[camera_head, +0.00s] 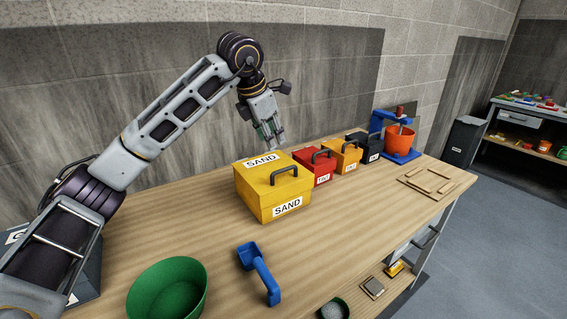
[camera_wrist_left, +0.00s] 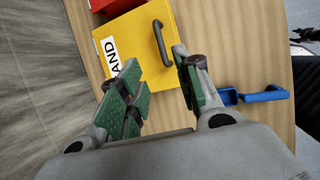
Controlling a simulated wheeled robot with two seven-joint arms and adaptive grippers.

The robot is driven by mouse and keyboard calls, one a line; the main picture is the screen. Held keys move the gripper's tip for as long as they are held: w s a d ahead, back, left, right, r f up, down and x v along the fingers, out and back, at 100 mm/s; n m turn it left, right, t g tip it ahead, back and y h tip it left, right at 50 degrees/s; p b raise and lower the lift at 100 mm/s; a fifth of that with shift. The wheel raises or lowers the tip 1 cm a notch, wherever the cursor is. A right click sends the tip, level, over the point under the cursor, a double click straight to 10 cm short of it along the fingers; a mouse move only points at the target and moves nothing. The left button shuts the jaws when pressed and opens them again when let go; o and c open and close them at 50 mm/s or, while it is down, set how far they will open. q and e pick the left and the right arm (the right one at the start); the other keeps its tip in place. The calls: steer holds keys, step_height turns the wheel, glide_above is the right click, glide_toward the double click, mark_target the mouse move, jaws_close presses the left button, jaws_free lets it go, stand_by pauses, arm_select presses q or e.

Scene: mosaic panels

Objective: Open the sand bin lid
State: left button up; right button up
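The yellow sand bin (camera_head: 262,205) stands upright on the workbench, with its lid (camera_head: 262,177) shut. A dark handle (camera_head: 283,172) is on the lid, and white SAND labels are on the lid and front. My left gripper (camera_head: 270,138) is above and behind the bin in the head view, pointing down and apart from it. In the left wrist view the green-padded fingers of the left gripper (camera_wrist_left: 162,78) are spread with nothing between them. The bin lid (camera_wrist_left: 136,48) and its handle (camera_wrist_left: 161,42) show beyond the fingertips. My right gripper is not in view.
A red bin (camera_head: 318,172), an orange bin (camera_head: 346,158) and a black bin (camera_head: 366,146) stand in a row right of the sand bin. A blue scoop (camera_head: 259,272) and a green bowl (camera_head: 168,290) are in front. A wall is behind the workbench (camera_head: 350,215).

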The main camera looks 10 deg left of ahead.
arm_select(q)
glide_toward(282, 170)
steer(key=x, duration=0.7)
steer(key=shift+w+d+f, duration=0.2)
steer(key=shift+w, duration=0.2)
steer(key=shift+w+f, duration=0.1)
steer(key=shift+f, duration=0.15)
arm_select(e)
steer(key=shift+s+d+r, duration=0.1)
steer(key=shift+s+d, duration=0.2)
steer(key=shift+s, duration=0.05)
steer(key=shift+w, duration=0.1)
arm_select(q)
steer(key=c, duration=0.7)
jaws_close()
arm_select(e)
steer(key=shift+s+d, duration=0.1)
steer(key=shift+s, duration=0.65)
